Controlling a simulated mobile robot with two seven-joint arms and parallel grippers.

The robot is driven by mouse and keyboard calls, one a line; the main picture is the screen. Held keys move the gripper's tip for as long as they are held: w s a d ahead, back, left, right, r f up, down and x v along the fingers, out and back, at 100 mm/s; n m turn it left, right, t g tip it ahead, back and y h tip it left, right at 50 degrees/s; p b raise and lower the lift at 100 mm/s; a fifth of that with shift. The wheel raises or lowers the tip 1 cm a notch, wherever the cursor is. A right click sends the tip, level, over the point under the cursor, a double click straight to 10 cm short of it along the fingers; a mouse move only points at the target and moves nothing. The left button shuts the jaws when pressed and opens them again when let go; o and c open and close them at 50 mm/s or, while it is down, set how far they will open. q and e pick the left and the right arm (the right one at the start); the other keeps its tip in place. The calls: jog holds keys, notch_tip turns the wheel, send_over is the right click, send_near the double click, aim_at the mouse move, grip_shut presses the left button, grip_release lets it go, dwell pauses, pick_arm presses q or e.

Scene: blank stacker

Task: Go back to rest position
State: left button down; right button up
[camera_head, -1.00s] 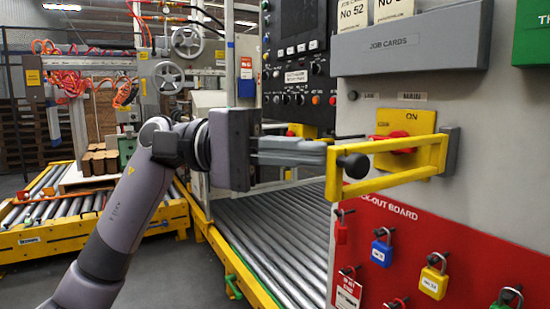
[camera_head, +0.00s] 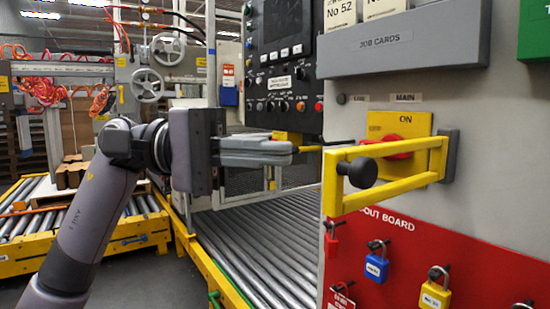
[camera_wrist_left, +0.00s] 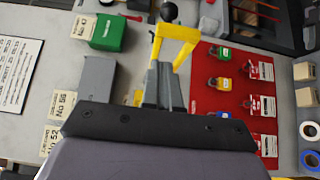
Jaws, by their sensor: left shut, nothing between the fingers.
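My left gripper (camera_head: 290,150) is shut and empty, left of the yellow guard bar (camera_head: 335,185) with its black knob (camera_head: 358,171) in the head view. A gap shows between the fingertips and the bar. In the left wrist view the shut fingers (camera_wrist_left: 163,88) point towards the yellow bar (camera_wrist_left: 176,38). Behind the bar is a red switch on a yellow plate (camera_head: 412,127) marked ON. My right gripper is not in view.
A grey job cards box (camera_head: 405,45) juts from the panel above. The red lock-out board (camera_head: 400,255) carries several padlocks below. A roller conveyor (camera_head: 250,240) runs under my left gripper. A control panel (camera_head: 285,70) stands behind it.

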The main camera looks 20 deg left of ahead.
pick_arm(q)
jog(key=a, duration=0.9)
jog(key=w+f+n+t+h+p, duration=0.1)
jog(key=w+n+t+h+p, duration=0.35)
jog(key=n, duration=0.75)
jog(key=w+f+n+t+h+p, duration=0.15)
jog(key=n+t+p, duration=0.45)
jog(key=n, duration=0.6)
notch_tip(320, 180, down, 10)
jog(key=w+a+r+n+t+y+p, duration=0.15)
jog(key=n+t+y+p, duration=0.8)
jog(key=n, duration=1.45)
jog(key=s+d+f+n+g+y+p, duration=0.1)
jog(key=s+f+n+g+y+p, duration=0.5)
jog(key=s+f+n+y, duration=0.6)
jog(key=s+f+n+g, duration=0.2)
jog(key=s+f+n, duration=0.5)
jog(key=f+n, duration=0.3)
jog(key=shift+s+f+g+p, duration=0.3)
jog(key=shift+s+f+p, duration=0.05)
jog(key=shift+f, duration=0.5)
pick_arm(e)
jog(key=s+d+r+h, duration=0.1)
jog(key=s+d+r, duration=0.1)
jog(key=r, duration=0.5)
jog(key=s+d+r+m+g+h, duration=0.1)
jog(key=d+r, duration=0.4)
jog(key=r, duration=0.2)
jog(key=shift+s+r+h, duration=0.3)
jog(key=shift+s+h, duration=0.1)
